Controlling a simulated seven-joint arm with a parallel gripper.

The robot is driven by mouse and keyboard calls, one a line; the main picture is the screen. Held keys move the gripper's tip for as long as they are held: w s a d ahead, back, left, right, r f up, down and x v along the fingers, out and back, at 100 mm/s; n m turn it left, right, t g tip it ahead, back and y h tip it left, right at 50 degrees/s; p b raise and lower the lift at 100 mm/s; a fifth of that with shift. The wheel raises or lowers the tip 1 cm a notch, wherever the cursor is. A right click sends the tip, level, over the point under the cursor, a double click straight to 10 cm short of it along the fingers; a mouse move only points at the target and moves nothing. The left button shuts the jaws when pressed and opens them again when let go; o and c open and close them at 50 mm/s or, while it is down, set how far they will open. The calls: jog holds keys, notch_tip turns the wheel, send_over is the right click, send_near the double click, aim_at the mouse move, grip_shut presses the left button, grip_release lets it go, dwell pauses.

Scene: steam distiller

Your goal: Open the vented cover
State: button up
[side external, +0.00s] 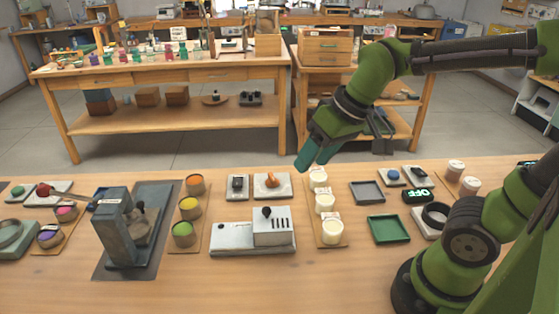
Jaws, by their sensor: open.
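A low grey-white device (230,241) sits on the table in the middle of the side external view. On its right part is a box-like vented cover (273,237) with a row of dark slots and a black knob (266,211) on top. The cover appears to be down on the device. My gripper (305,165) has teal fingers and hangs in the air above and to the right of the cover, well apart from it. It is open, with nothing seen between the fingers. The gap between the fingers is hard to see from this side.
A tray of white jars (328,208) stands just right of the device. A green tray (388,229) and a grey tray (367,192) lie farther right. A dark press (116,228) and a rack of coloured cups (187,207) stand left. The table in front is clear.

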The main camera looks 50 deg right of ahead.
aim_at(266, 208)
jog(key=w+a+n+g+h, duration=0.2)
jog(key=w+a+n+g, duration=0.25)
jog(key=w+n, duration=0.8)
jog(key=s+f, duration=0.1)
jog(key=f, duration=0.4)
jog(key=s+f+n, duration=0.1)
jog(key=f, duration=0.4)
jog(key=d+f+n, duration=0.1)
jog(key=f, duration=0.5)
jog(key=shift+s+f+n, duration=0.1)
jog(key=shift+s+n, duration=0.15)
jog(key=shift+s, duration=0.15)
grip_shut()
